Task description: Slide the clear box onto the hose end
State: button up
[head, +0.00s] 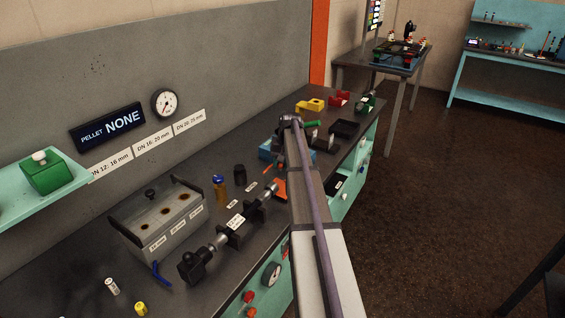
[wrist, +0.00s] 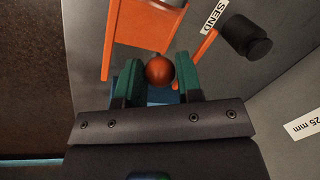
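In the head view a dark hose assembly (head: 237,222) with a white label lies along the bench in black supports. Its near end is at a black block (head: 193,264), and its far end shows silver metal beside my arm. I cannot pick out a clear box with certainty in either view. My gripper (wrist: 158,72) shows in the wrist view with its two green fingers apart, one on each side of an orange ball (wrist: 160,70). Narrow gaps seem to show beside the ball.
The wrist view shows an orange frame (wrist: 143,30) and a black knob (wrist: 246,36) beside a SEND label.

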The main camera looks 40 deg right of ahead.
jog(key=o, duration=0.4)
jog(key=shift+a, duration=0.15)
jog(key=r+p, duration=0.3)
jog(key=d+r+p, duration=0.1)
jog(key=r+p, duration=0.3)
jog(key=s+r+p, duration=0.1)
jog(key=r+p, duration=0.2)
jog(key=shift+s+d+r+p, duration=0.1)
jog(key=shift+d+r+p, duration=0.2)
jog(key=shift+d, duration=0.05)
jog(key=shift+s+a+f+n+g+h+b, duration=0.25)
jog(key=shift+s+a+f+n+b, duration=0.85)
jog(key=shift+s+a, duration=4.25)
jog(key=shift+s+a+f+n+g+h+b, duration=0.25)
jog(key=shift+s+a+f+n+b, duration=1.4)
jog(key=shift+a, duration=6.75)
jog(key=shift+s+a+f+n+g+h, duration=0.15)
jog(key=shift+s+a+n+h, duration=0.5)
jog(key=shift+s+a, duration=4.95)
